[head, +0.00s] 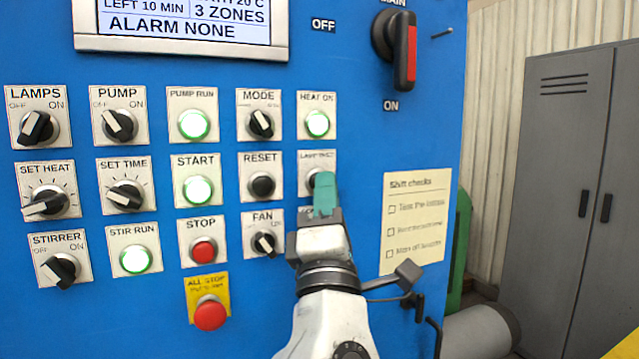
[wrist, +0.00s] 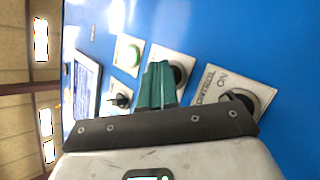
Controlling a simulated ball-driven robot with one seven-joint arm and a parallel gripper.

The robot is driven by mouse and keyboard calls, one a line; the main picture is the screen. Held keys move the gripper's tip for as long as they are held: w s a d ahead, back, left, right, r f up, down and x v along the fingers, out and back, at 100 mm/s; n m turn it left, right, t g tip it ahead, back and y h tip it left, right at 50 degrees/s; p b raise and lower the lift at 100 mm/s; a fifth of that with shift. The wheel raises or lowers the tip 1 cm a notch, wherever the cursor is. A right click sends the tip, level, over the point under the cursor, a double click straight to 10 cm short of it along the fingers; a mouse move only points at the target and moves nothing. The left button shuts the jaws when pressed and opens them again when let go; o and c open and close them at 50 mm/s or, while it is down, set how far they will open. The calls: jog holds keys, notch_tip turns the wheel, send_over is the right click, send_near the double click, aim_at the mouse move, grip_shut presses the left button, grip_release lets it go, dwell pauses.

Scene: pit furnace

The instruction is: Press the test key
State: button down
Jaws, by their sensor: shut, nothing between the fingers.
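The test key (head: 311,181) is a dark round button on a white plate whose label looks like "LAMP TEST", below the HEAT ON lamp in the head view. My gripper (head: 325,180) is in front of it, its green fingers shut and empty, covering most of the button. In the wrist view the shut fingers (wrist: 158,68) overlap the plate, and the black button (wrist: 181,74) shows just right of them. I cannot tell whether the fingertips touch the key.
RESET (head: 261,185) is left of the key, and the lit HEAT ON lamp (head: 317,123) is above. A CONTROL knob (wrist: 240,98) sits beside my gripper in the wrist view. The red all-stop button (head: 210,314) is lower left. A grey locker (head: 565,170) stands right.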

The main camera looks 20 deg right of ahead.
jog(key=shift+s+p, duration=0.3)
jog(key=shift+s, duration=0.45)
jog(key=shift+s+p, duration=0.85)
jog(key=shift+s, duration=1.65)
